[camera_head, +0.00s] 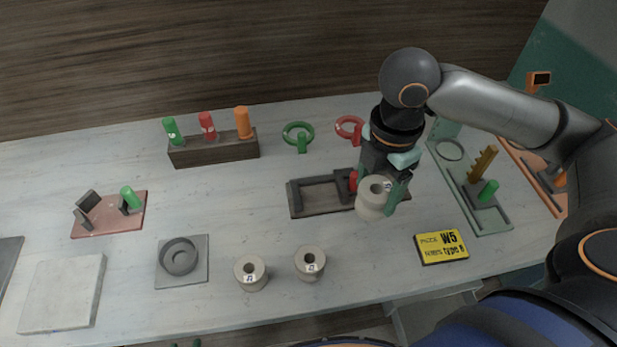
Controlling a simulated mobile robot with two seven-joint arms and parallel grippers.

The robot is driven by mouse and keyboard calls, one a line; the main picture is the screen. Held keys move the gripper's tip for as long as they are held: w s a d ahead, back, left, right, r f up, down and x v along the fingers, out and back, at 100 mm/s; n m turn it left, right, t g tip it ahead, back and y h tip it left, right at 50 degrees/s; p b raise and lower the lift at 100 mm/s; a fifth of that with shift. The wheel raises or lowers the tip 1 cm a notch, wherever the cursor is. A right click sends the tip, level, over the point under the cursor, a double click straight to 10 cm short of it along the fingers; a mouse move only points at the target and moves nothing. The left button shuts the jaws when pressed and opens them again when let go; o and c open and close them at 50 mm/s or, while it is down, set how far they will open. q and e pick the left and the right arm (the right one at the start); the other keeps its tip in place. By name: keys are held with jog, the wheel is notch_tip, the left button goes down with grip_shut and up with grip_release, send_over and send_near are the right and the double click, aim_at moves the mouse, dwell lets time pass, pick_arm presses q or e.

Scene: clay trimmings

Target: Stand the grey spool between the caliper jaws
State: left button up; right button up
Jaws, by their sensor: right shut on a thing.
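A grey-beige spool (372,199) with a small label is held by my right gripper (385,192), which is shut on it above the table. The spool looks roughly upright, slightly tilted. Two similar labelled spools, one at the left (250,272) and one at the right (310,263), stand on the table in front. My left gripper is not in view.
A yellow W5 sign (441,247) lies right of the held spool. A green fixture (471,209) stands farther right. A grey plate with a ring (180,259) and a pink fixture (105,223) are left. A wooden rack (214,150) stands behind.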

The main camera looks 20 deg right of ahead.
jog(key=w+a+f, duration=0.1)
jog(key=w+f, duration=0.2)
jog(key=w, duration=0.1)
jog(key=w+a+f, duration=0.1)
jog(key=w+f, duration=0.2)
jog(key=w, duration=0.1)
jog(key=w+a+f, duration=0.1)
jog(key=w+f, duration=0.1)
jog(key=w, duration=0.3)
jog(key=shift+f, duration=0.4)
jog(key=shift+w+a+f, duration=0.15)
jog(key=shift+w+f, duration=0.15)
jog(key=shift+f, duration=0.15)
jog(key=shift+f+p, duration=0.4)
jog(key=shift+f, duration=1.2)
jog(key=shift+f, duration=0.2)
jog(key=o, duration=1.6)
jog(key=shift+r, duration=0.1)
